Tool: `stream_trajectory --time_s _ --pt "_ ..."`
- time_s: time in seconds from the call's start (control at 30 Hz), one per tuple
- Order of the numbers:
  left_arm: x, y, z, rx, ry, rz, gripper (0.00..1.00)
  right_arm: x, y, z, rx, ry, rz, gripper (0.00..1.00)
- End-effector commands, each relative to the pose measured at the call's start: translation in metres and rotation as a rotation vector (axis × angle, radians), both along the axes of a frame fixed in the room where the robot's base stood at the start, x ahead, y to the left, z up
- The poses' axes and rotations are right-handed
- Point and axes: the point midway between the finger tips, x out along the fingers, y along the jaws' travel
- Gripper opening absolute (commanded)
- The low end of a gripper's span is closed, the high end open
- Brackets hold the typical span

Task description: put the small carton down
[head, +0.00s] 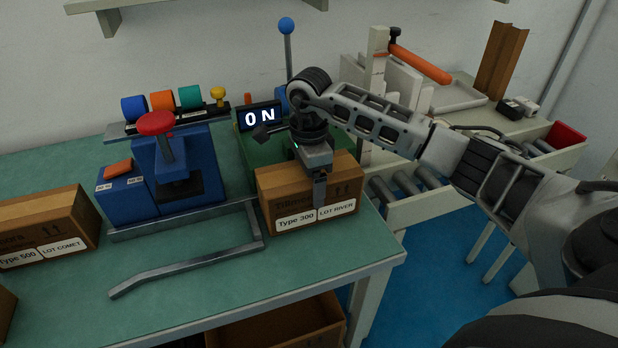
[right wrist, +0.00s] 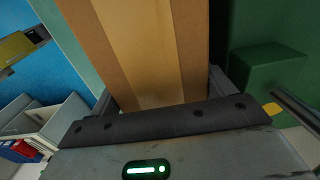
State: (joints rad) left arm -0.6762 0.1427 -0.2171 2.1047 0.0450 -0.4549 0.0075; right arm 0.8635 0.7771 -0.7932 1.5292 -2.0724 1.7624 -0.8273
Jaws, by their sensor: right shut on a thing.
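A brown carton (head: 283,190) with labels "Type 300" and "LOT RIVER" is at the right end of the green-topped bench (head: 205,270). My right gripper (head: 319,188) reaches down over it from above, one finger against its labelled front face. In the right wrist view the carton (right wrist: 145,50) fills the space between the fingers, and the gripper (right wrist: 160,95) is shut on it. The carton looks level; I cannot tell whether its underside touches the bench. My left gripper is not in view.
A bent metal rail (head: 190,262) lies left of the carton. A blue press with a red knob (head: 156,123) stands behind the rail. Another carton (head: 50,225), "Type 500", is at the left. A lit display (head: 259,116) stands behind. A roller conveyor (head: 405,185) is to the right.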

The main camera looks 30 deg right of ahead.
Motion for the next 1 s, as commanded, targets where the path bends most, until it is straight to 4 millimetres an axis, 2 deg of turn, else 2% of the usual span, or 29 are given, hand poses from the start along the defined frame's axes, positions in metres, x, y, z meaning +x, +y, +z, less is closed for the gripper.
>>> stream_trajectory --time_s 0.37,0.4,0.43,0.8,0.87,1.0 --pt "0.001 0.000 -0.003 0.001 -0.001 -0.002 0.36 0.001 0.000 -0.004 0.002 -0.007 0.000 0.31" --pt "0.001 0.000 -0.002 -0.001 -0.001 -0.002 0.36 0.001 0.000 -0.005 0.001 -0.002 0.000 0.87" --pt "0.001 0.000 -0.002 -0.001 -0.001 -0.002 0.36 0.001 0.000 -0.005 0.001 -0.002 0.000 0.91" --pt "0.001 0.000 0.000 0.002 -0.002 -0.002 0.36 0.001 0.000 0.002 0.000 -0.003 -0.001 0.91" --pt "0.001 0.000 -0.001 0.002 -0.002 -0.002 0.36 0.001 0.000 0.009 0.000 -0.004 -0.001 0.91" --pt "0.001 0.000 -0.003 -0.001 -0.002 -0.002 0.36 0.002 0.000 0.036 0.000 -0.007 0.000 0.91"
